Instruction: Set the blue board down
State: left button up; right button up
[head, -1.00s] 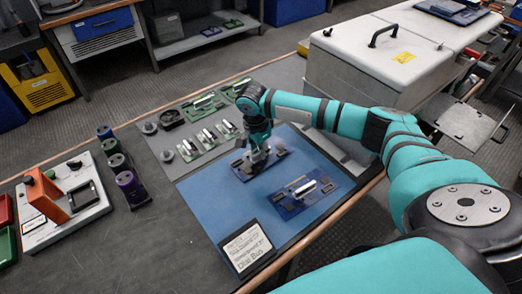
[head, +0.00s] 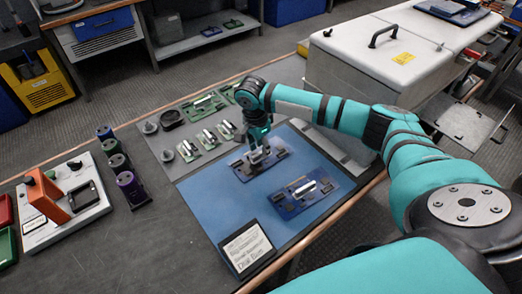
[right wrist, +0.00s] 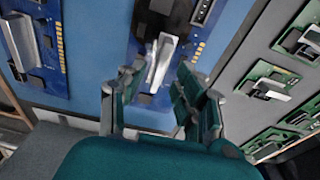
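Two blue boards lie on the blue mat (head: 215,205). The one under my right gripper (head: 260,141) is the farther blue board (head: 278,153), with a silver cylinder on top. In the right wrist view this board (right wrist: 148,22) lies beyond the fingers, and the fingers of my right gripper (right wrist: 153,95) stand apart, with nothing gripped between them. The nearer blue board (head: 318,199) lies apart from it; it also shows at the left of the right wrist view (right wrist: 50,40). My left gripper is not in view.
Several green boards (head: 209,139) lie on a grey area behind the mat. A label sign (head: 246,249) stands at the mat's front edge. A tester with an orange clamp (head: 48,195) and dark cylinders (head: 131,185) are at left. A white cabinet (head: 375,70) stands beyond the bench.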

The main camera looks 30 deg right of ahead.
aim_at(257, 154)
notch_tip(257, 154, up, 10)
jog(key=a, duration=0.1)
jog(key=shift+a+f, duration=0.15)
